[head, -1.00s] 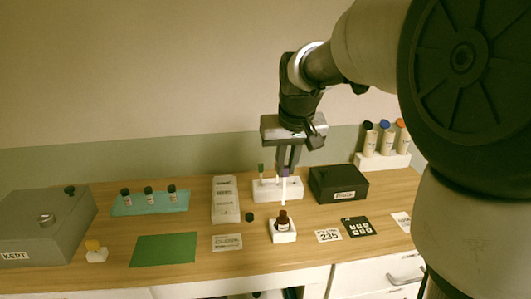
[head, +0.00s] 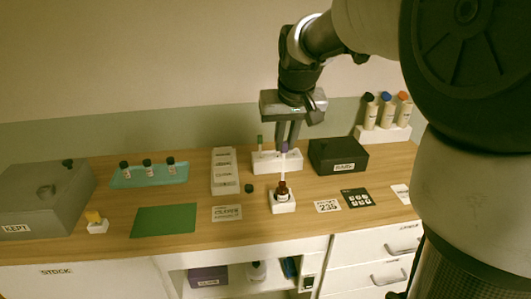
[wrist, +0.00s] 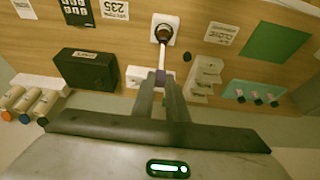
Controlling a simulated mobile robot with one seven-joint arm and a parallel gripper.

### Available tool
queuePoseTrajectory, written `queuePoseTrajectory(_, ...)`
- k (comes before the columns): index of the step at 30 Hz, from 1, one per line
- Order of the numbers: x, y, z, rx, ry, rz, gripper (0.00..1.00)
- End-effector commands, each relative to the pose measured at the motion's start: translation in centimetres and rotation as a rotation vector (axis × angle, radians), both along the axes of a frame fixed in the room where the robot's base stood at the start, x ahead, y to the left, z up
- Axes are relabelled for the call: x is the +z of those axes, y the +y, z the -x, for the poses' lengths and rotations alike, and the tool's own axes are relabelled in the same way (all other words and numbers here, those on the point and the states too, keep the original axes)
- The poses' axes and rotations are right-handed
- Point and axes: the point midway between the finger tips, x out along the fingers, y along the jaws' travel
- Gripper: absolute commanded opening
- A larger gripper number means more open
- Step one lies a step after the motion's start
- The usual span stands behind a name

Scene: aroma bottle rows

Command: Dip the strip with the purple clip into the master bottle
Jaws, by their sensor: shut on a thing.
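My gripper (head: 287,139) is shut on the purple clip (head: 284,147), and the white strip (head: 283,165) hangs upright below it. The brown master bottle (head: 282,188) stands uncapped in a small white holder (head: 284,206) under the strip. The strip's lower end meets the bottle's mouth in the head view; I cannot tell whether it is inside. In the wrist view the purple clip (wrist: 160,76) is between the fingertips, and the strip lines up with the brown bottle (wrist: 163,34).
A white rack (head: 290,162) with a green-clipped strip (head: 260,143) stands behind. A black box (head: 338,154) is to its right, and a white stepped tray (head: 224,172) to its left. A black cap (head: 249,188) lies left of the bottle. Cards and a green mat (head: 164,220) lie flat.

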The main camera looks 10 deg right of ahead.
Motion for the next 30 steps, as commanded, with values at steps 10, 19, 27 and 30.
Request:
queuePoseTrajectory(10,-0.1,0.0,0.0,0.0,0.0,0.0,0.0)
queuePoseTrajectory(19,-0.7,0.0,0.0,0.0,0.0,0.0,0.0)
queuePoseTrajectory(27,-1.2,0.0,0.0,0.0,0.0,0.0,0.0)
queuePoseTrajectory(30,-1.2,0.0,0.0,0.0,0.0,0.0,0.0)
